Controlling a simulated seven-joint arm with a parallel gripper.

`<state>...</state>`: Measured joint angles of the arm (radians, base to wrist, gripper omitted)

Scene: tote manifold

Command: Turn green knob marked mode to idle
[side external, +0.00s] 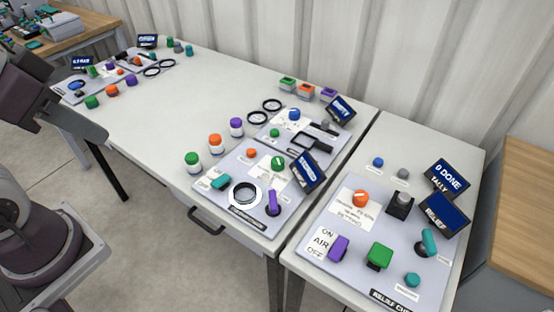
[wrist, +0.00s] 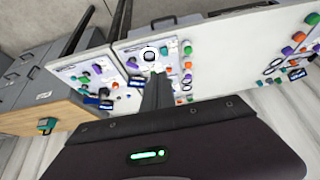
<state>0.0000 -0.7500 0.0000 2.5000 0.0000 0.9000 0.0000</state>
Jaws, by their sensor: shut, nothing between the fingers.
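A round green knob (side external: 278,162) with a white pointer mark sits on the middle grey panel (side external: 225,165), on a white card whose print is too small to read. I cannot read a "mode" or "idle" label in either view. My gripper (wrist: 157,78) is shut and empty in the wrist view, its fingers pointing toward the table and covering part of the middle panel. I cannot pick out the green knob there. My gripper's fingertips do not show in the side view, where my arm is at the far left, well away from the knob.
The middle panel also carries an orange knob (side external: 251,153), a white ring (side external: 244,194), a purple lever (side external: 273,203) and a tilted blue screen (side external: 308,170). Green (side external: 193,162), orange (side external: 215,145) and purple (side external: 236,127) capped jars stand beside it. The right panel has a green block (side external: 379,254).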

